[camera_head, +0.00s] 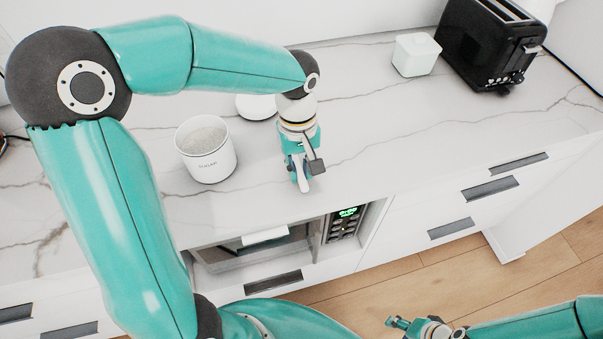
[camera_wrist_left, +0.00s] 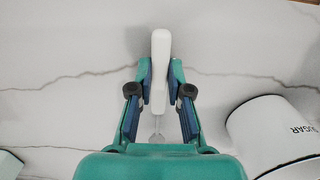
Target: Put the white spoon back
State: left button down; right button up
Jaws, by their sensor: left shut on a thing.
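My left gripper (camera_wrist_left: 160,82) is shut on the spoon's handle. In the head view my left gripper (camera_head: 303,180) is low over the counter, with a pale sliver of the spoon between its fingers. The white sugar canister (camera_head: 208,167) is open, with white contents, to the left of the gripper; it also shows in the left wrist view (camera_wrist_left: 268,135). My right gripper (camera_head: 392,323) is at the bottom edge; its jaw state is unclear.
A white round lid (camera_head: 255,106) lies on the counter behind the canister, partly hidden by my left arm. A white square container (camera_head: 415,55) and a black toaster (camera_head: 487,50) stand at the back right. A microwave (camera_head: 340,225) is below the counter. The marble counter right of the gripper is clear.

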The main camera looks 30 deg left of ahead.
pick_arm(q)
notch_tip(320, 180, down, 2)
jog(key=shift+f, duration=0.1)
jog(key=c, duration=1.1)
grip_release()
notch_tip(320, 180, up, 12)
jog(key=shift+w+a, duration=0.35)
jog(key=shift+a, duration=0.05)
